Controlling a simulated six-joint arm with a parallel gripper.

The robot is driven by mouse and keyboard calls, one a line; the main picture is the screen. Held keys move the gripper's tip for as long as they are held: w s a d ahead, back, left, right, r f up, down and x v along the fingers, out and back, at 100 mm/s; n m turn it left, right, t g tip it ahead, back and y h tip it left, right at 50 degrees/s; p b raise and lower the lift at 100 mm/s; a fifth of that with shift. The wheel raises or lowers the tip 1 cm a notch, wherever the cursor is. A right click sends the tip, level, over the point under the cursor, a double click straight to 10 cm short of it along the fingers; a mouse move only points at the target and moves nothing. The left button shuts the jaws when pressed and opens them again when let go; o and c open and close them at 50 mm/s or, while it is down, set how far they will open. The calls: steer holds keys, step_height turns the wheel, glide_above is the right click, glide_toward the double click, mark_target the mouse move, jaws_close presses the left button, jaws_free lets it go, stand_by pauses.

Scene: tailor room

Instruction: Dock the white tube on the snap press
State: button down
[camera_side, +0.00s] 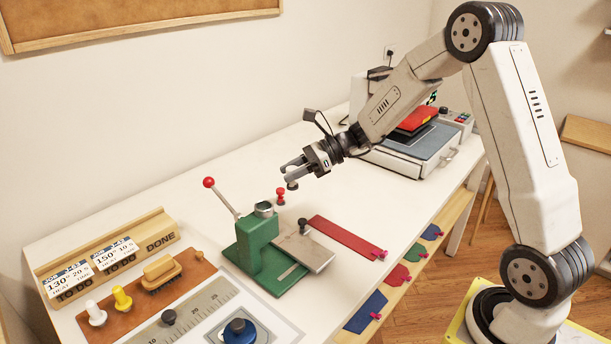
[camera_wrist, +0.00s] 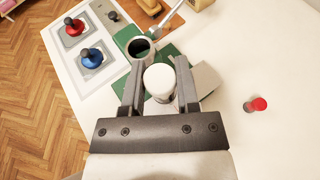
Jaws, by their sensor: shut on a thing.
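My gripper (camera_side: 292,172) is in the air above the table, up and to the right of the snap press in the side view. In the wrist view my gripper (camera_wrist: 158,70) is shut on the white tube (camera_wrist: 160,82), whose round white end faces the camera. In the side view only a small end of the tube (camera_side: 292,186) shows below the fingers. The snap press (camera_side: 256,249) is green, with a red-knobbed lever and a round metal cup (camera_side: 264,208) on top. The open cup (camera_wrist: 139,47) lies just beyond the left fingertip in the wrist view.
A red peg (camera_side: 280,197) stands behind the press. A grey plate with a black knob (camera_side: 304,250) is at the press's right. A red strip (camera_side: 346,238) lies farther right. Pegs, a brush and a ruler board (camera_side: 195,312) fill the front left. A heat press (camera_side: 408,148) stands behind.

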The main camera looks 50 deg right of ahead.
steer(key=w+a+r+n+g+y, duration=0.1)
steer(key=a+r, duration=0.3)
steer(key=a, duration=0.4)
steer(key=shift+n+g, duration=0.5)
steer(key=shift+g, duration=0.1)
steer(key=shift+d+f, duration=0.1)
steer(key=shift+f, duration=0.05)
steer(key=shift+f, duration=2.7)
steer(key=shift+f, duration=0.6)
steer(key=c, duration=0.6)
jaws_free()
steer(key=shift+v, duration=5.5)
